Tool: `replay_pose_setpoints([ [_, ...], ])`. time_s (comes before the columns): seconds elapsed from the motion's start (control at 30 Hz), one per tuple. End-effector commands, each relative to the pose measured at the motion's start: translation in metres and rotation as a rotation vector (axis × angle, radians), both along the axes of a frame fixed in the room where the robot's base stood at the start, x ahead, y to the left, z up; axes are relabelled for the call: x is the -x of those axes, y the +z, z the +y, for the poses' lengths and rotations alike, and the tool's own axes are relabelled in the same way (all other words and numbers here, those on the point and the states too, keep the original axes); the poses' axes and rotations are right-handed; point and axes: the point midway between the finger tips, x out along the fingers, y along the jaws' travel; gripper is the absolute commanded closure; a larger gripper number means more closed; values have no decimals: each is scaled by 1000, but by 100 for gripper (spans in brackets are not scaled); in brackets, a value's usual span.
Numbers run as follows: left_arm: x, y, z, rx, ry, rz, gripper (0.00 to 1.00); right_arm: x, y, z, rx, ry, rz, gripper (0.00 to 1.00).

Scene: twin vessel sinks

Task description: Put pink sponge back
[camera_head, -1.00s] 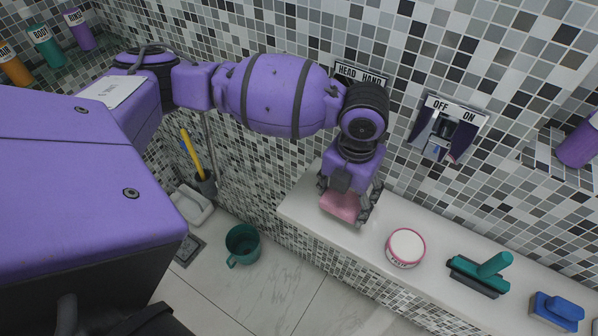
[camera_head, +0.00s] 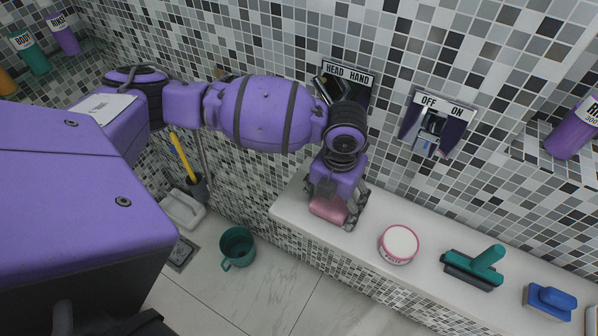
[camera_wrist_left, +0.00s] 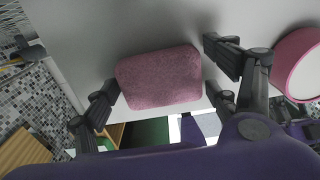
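The pink sponge (camera_head: 328,209) is at the left end of the white ledge, below the HEAD/HAND wall plate. It also shows in the left wrist view (camera_wrist_left: 160,78), lying flat against the pale ledge surface. My left gripper (camera_head: 334,203) points down over it, with a finger on each side. In the left wrist view the fingers are spread, the left one close to the sponge's edge and the right one with a narrow gap. Whether the left finger touches is unclear. The gripper's palm hides part of the sponge in the head view. My right gripper is not in view.
On the white ledge (camera_head: 425,268), a pink-rimmed round tub (camera_head: 398,244) stands right of the sponge. Farther right are a green-handled squeegee (camera_head: 476,265) and a blue brush (camera_head: 551,301). Wall plates HEAD/HAND (camera_head: 347,80) and OFF/ON (camera_head: 437,122) are close behind. A green mug (camera_head: 238,246) stands on the floor.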

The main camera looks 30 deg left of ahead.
Motion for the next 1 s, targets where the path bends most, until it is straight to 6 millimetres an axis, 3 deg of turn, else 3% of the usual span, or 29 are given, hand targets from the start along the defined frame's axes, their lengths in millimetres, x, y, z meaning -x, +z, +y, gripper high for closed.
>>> replay_pose_setpoints([
  [0.47,-3,11,-1,0,-1,-7,12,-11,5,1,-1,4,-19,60],
  [1.0,-2,112,-1,1,-1,-6,12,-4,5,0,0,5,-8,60],
])
